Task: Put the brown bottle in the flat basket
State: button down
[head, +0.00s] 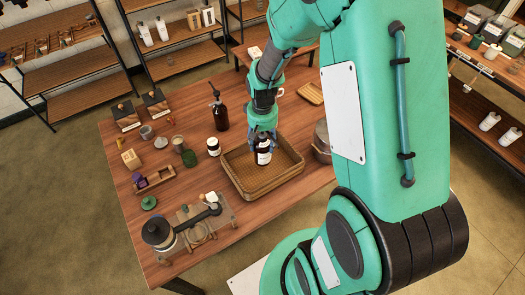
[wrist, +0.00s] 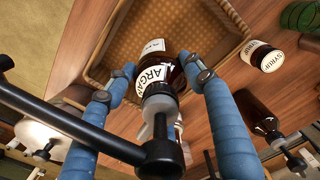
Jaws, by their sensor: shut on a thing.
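The brown bottle (head: 264,155) has a white label and is upright over the inside of the flat basket (head: 243,191). My gripper (head: 263,140) points down and is shut on the bottle's upper part. In the wrist view the bottle (wrist: 158,77) shows a label reading "ARGAN", with one blue finger on each side. My gripper (wrist: 162,85) touches it from both sides there. The woven tan basket (wrist: 238,17) lies behind and below the bottle in that view. Whether the bottle's base touches the basket floor, I cannot tell.
A second dark pump bottle (head: 220,115) stands behind and left of the basket. A small jar labelled "SYRUP" (wrist: 262,56) is beside the basket. A lidded pot (head: 321,145) stands close at its right. Several small items and a board (head: 205,217) fill the table's left side.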

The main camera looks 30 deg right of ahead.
jog(key=shift+f, duration=0.5)
jog(key=shift+f+b, duration=0.4)
jog(key=shift+f, duration=1.65)
jog(key=c, duration=0.7)
grip_release()
jog(key=shift+r, duration=0.15)
notch_tip(320, 180, up, 12)
jog(key=shift+p, duration=1.15)
